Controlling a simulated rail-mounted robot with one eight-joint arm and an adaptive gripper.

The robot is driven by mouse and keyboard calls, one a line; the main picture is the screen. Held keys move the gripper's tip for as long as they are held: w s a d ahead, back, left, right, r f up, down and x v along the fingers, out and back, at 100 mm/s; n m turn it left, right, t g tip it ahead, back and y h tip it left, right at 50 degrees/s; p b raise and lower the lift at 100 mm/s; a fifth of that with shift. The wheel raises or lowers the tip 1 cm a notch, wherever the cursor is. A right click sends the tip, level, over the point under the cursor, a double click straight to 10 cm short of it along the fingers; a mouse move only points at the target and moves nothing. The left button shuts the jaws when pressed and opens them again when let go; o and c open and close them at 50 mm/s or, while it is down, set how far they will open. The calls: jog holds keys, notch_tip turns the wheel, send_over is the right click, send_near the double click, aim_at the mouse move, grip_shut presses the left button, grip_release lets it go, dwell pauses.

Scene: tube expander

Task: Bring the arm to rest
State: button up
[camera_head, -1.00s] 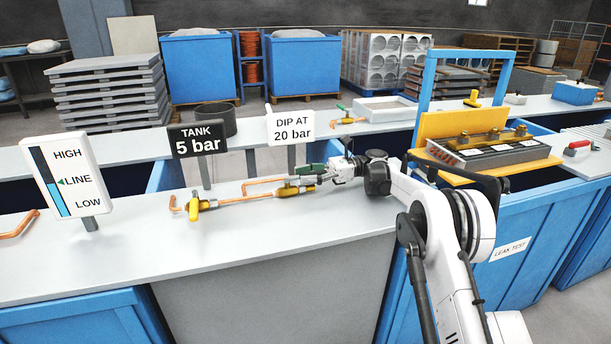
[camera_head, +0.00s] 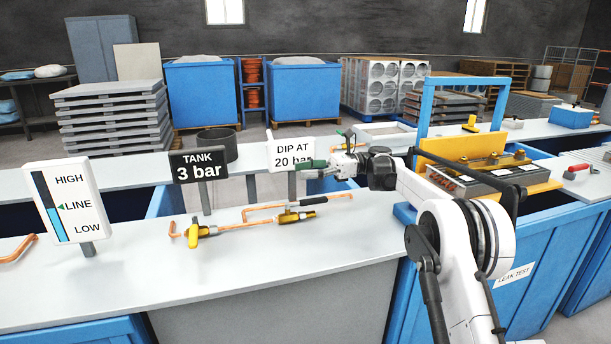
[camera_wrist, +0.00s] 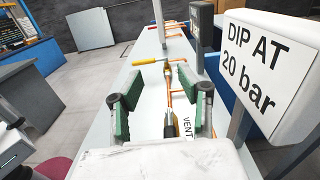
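My gripper (camera_head: 311,169) is above the bench at the foot of the "DIP AT 20 bar" sign. In the wrist view its two green-padded fingers (camera_wrist: 132,117) stand wide apart with nothing between them. Beneath it lies a copper pipe assembly (camera_head: 256,222) with yellow fittings, flat on the grey bench (camera_head: 130,280). The pipe also shows in the wrist view (camera_wrist: 168,84), below and beyond the fingers. My arm reaches in from the right.
The "DIP AT 20 bar" sign (camera_head: 290,152) stands close to my gripper. The tank sign (camera_head: 198,163) reads 3 bar. A level gauge (camera_head: 68,202) stands at left. A yellow fixture (camera_head: 462,150) with a blue frame is at right.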

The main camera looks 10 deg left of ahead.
jog(key=s+d+r+t+h+p, duration=0.2)
jog(key=s+d+r+t, duration=0.3)
jog(key=r, duration=0.3)
jog(key=s+d+r+n+t+h+p, duration=0.25)
jog(key=s+d+t+h, duration=0.2)
jog(key=s+d, duration=0.55)
jog(key=s+d+f+n+t+h+p, duration=0.1)
jog(key=s+d+f+n+t+h, duration=0.2)
jog(key=s+d, duration=0.9)
jog(key=s+d+f+n+t+h+p, duration=0.2)
jog(key=s+d+f+n+t+h, duration=0.2)
jog(key=s+d, duration=0.8)
jog(key=s+f+n+h, duration=0.2)
jog(key=s+f, duration=0.1)
jog(key=shift+s+d, duration=0.15)
jog(key=shift+s, duration=0.2)
